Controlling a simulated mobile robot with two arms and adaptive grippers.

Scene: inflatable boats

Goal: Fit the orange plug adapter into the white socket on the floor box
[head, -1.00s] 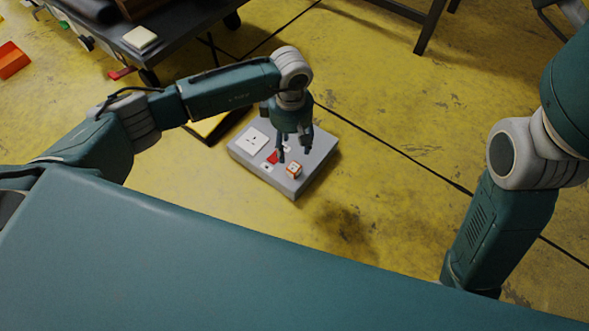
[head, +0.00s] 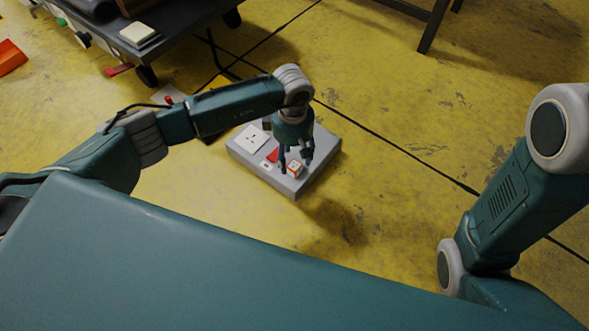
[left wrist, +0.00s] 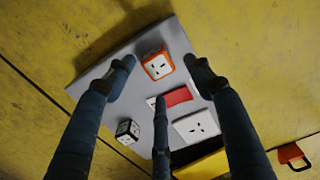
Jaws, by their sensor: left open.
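The orange plug adapter (head: 296,168), with a white face, sits on the grey floor box (head: 323,160) near its front edge. The white socket (head: 252,137) is on the box's left part; it also shows in the left wrist view (left wrist: 197,126). My left gripper (head: 296,161) is open, pointing down over the box at the adapter. In the left wrist view two fingertips stand on either side of the adapter (left wrist: 157,67), apart from it as far as I can tell, and a third finger is below. My right gripper is not in view; only the right arm shows.
A red switch (left wrist: 178,97) sits between adapter and socket. A small black-and-white cube (left wrist: 127,130) is at the box's edge. A dark cart (head: 170,30) stands at the back left. Yellow floor right of the box is clear.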

